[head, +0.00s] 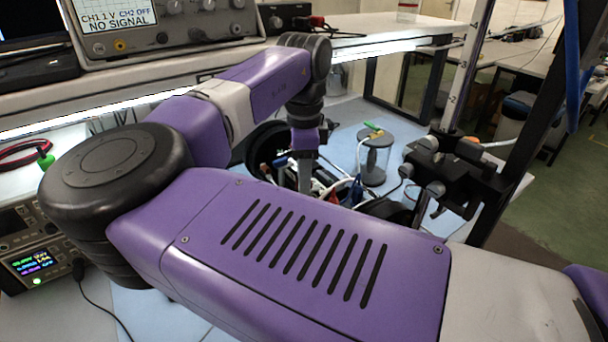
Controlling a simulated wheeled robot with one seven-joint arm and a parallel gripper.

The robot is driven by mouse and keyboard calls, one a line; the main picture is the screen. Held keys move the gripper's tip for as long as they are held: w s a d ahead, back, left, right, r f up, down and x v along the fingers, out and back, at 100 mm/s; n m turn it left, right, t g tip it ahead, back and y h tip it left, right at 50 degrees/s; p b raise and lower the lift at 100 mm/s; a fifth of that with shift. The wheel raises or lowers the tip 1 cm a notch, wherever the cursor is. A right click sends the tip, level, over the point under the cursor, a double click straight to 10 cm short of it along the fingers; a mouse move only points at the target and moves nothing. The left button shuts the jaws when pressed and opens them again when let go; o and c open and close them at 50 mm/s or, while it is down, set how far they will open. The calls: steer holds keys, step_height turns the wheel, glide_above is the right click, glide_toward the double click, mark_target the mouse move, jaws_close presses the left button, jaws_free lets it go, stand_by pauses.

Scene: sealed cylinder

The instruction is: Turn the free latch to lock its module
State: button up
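A clear cylinder (375,162) with a grey top and grey base stands upright on the light blue mat. A small piece in yellow and green (373,127) sits on its top; it is too small to tell whether it is a latch. I cannot make out a latch or its module for certain. My gripper (304,178) points down to the left of the cylinder, apart from it, among dark parts and cables. My own purple arm hides the area below it. The fingertips are too small and covered to tell whether they are open or shut.
A black round container (268,147) with tools and cables is beside my gripper. A black clamp on a metal post (452,165) stands right of the cylinder. An oscilloscope (165,28) sits on the shelf above. A power supply (38,262) is at the left.

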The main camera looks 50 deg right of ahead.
jaws_close()
steer(key=shift+p, duration=0.3)
steer(key=n+p, duration=0.2)
steer(key=n, duration=0.1)
steer(key=shift+r+p, duration=0.15)
steer(key=shift+p, duration=0.25)
steer(key=shift+n+p, duration=1)
steer(key=shift+n, duration=0.6)
jaws_free()
